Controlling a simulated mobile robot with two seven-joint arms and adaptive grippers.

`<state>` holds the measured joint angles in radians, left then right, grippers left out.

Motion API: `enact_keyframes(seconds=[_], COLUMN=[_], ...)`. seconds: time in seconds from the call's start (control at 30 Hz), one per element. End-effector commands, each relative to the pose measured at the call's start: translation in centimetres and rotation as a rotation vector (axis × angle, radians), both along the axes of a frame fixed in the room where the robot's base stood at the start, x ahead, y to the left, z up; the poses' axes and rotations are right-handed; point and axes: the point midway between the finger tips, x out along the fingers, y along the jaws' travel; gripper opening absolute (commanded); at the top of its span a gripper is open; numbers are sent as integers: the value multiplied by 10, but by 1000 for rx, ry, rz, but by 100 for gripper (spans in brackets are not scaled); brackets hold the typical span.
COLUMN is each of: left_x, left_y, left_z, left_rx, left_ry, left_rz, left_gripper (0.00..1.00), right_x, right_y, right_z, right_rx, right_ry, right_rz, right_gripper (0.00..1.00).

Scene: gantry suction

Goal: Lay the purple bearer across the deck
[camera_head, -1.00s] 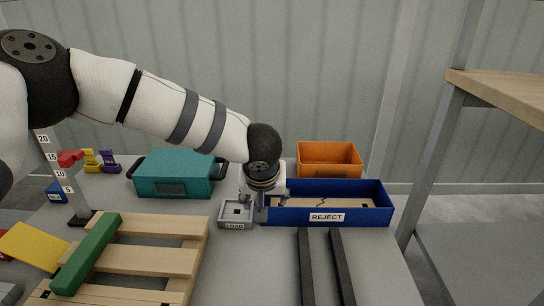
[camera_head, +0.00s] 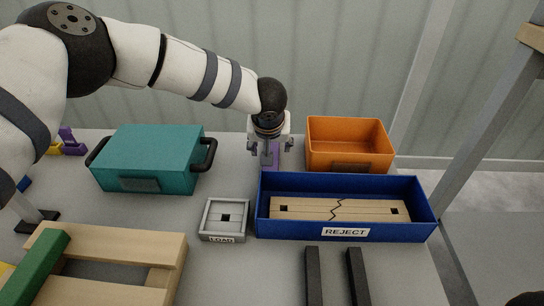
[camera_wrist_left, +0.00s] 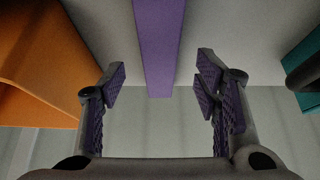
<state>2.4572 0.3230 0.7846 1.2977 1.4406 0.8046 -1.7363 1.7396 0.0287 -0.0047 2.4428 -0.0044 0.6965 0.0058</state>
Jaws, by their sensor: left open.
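The purple bearer (camera_head: 270,156) stands or lies behind the blue reject bin in the head view, mostly hidden by the bin and my gripper. In the left wrist view the purple bearer (camera_wrist_left: 159,45) runs as a long bar between the open fingers. My left gripper (camera_head: 270,148) is open above it, with a finger on each side and visible gaps; the wrist view shows the gripper (camera_wrist_left: 160,80) empty. The wooden slatted deck (camera_head: 158,250) is at lower left, partly cut off. A green bearer (camera_head: 40,265) lies across its slats. My right gripper is not in view.
The blue reject bin (camera_head: 345,233) holds a cracked wooden board (camera_head: 365,209). An orange bin (camera_head: 348,133) stands behind it. A teal case (camera_head: 150,155) and a grey load tray (camera_head: 222,233) sit to the left. Two dark bars (camera_head: 313,275) lie in front.

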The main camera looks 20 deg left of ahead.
Motion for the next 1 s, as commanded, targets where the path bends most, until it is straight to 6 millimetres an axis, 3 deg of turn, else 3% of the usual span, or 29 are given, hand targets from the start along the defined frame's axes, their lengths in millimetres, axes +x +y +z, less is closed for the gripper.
enact_keyframes(seconds=[0.03, 0.17, 0.43, 0.67, 0.9, 1.0], left_x=[6, 16, 20, 19, 19, 20], left_y=[2, 4, 5, 5, 5, 5], left_z=[-16, -32, -31, -32, -31, -22], left_rx=[0, 0, 0, 1, 1, 1], left_ry=[5, 5, 0, 1, 0, -2], left_rz=[3, 1, -1, 0, 0, 0], left_gripper=[57, 57, 57, 5, 2, 2], right_x=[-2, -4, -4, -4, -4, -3], right_y=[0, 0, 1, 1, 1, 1], right_z=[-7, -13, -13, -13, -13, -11], right_rx=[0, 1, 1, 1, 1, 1], right_ry=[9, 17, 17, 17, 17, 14], right_rz=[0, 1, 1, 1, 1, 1], right_gripper=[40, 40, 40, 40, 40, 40])
